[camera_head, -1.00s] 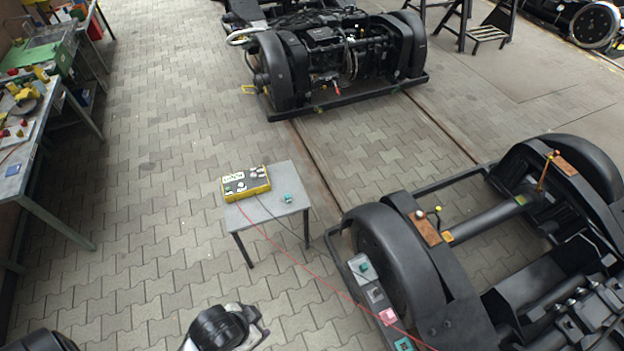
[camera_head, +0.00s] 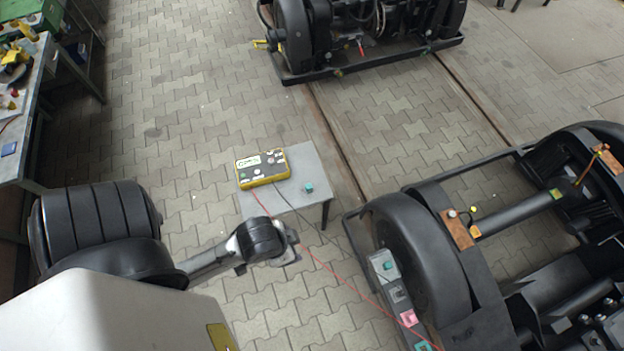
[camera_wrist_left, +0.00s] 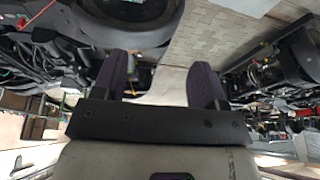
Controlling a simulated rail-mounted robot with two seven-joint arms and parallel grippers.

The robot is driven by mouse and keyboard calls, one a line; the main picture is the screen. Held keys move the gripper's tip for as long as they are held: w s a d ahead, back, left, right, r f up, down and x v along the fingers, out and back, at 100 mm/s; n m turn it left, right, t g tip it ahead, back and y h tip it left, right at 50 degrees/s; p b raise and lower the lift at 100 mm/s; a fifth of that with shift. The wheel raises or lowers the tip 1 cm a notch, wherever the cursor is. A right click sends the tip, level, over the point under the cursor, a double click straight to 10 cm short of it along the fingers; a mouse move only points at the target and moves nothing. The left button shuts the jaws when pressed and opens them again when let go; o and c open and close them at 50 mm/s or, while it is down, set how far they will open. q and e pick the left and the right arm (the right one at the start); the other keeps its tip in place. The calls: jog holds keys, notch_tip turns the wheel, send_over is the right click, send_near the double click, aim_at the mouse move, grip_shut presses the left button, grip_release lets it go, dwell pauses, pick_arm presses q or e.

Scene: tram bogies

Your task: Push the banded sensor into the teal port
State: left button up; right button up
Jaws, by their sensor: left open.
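My left gripper (camera_head: 288,246) is in front of the small grey table in the head view, pointing right. In the left wrist view its two dark fingers (camera_wrist_left: 160,72) stand apart with nothing between them. A small teal piece (camera_head: 308,187) lies on the table top; I cannot make out bands on it, so I cannot tell whether it is the banded sensor. A grey strip beside the near bogie wheel carries a teal block (camera_head: 390,266), a grey one, a pink one and a teal port (camera_head: 424,346), partly cut off at the bottom edge. My right gripper is not in view.
A yellow box (camera_head: 262,168) with knobs sits on the small grey table (camera_head: 296,205). A red cable (camera_head: 335,275) runs from it across to the strip. The near bogie (camera_head: 415,245) stands right, another bogie at the back. A workbench stands left.

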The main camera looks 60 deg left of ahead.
pick_arm(q)
jog(key=w+f+n+h+b, duration=0.1)
jog(key=w+f+b, duration=0.2)
jog(key=f+b, duration=0.35)
jog(key=w+f+b, duration=0.3)
jog(key=f+b, duration=0.2)
jog(key=f, duration=0.3)
jog(key=n+g+y+b, duration=0.1)
jog(key=n+g+b, duration=0.3)
jog(key=n+b, duration=2.15)
send_over(308, 185)
jog(key=b, duration=0.8)
notch_tip(308, 185, down, 25)
jog(key=m, duration=0.8)
jog(key=shift+s+r, duration=0.15)
jog(key=shift+m, duration=0.25)
jog(key=shift+f+b, duration=1.65)
jog(key=shift+f, duration=2.7)
